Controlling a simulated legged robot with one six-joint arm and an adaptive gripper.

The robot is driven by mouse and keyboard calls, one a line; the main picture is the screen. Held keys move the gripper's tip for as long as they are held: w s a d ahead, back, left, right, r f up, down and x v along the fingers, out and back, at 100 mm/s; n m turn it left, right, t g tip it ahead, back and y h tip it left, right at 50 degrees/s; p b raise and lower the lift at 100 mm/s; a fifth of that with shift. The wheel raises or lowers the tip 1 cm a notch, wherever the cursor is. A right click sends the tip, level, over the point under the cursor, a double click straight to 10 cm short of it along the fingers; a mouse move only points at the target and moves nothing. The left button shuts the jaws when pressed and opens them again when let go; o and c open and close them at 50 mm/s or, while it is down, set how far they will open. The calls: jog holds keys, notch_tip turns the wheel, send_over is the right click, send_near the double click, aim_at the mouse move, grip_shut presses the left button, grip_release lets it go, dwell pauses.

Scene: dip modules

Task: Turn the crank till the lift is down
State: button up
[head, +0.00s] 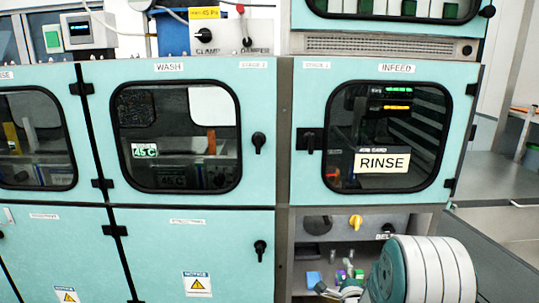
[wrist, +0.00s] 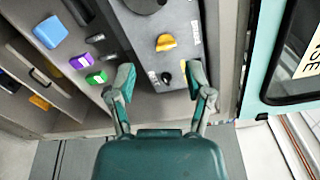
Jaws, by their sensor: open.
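My gripper (wrist: 160,78) is open and empty in the wrist view, its two fingers spread in front of the grey control panel (wrist: 203,100). A round black part (wrist: 145,4) is cut off at the top edge. In the head view the same panel sits under the INFEED door, with the yellow knob (head: 355,222) and the round black part (head: 318,225). My arm hides the panel's lower right. I cannot tell which part is the crank, and no lift is clearly recognisable.
The INFEED door (head: 310,90) and WASH door (head: 260,100) are shut. Blue (wrist: 51,31), purple (wrist: 81,62) and green (wrist: 96,77) blocks lie left of my fingers.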

jog(key=s+a+r+n+g, duration=0.3)
jog(key=s+r+n+g, duration=0.2)
jog(key=s+r+n, duration=0.6)
jog(key=s+a+r+n+g, duration=0.1)
jog(key=s+n+g, duration=0.1)
jog(key=s, duration=0.6)
jog(key=s+a+r+n+g, duration=0.1)
jog(key=s+n, duration=0.3)
jog(key=s, duration=0.5)
jog(key=s+a+r+n+g, duration=0.1)
jog(key=s+r+n+g, duration=0.2)
jog(key=s, duration=0.5)
jog(key=shift+s+n+g, duration=0.35)
jog(key=shift+n+g, duration=0.15)
jog(key=shift+w+r, duration=0.1)
jog(key=shift+w, duration=0.05)
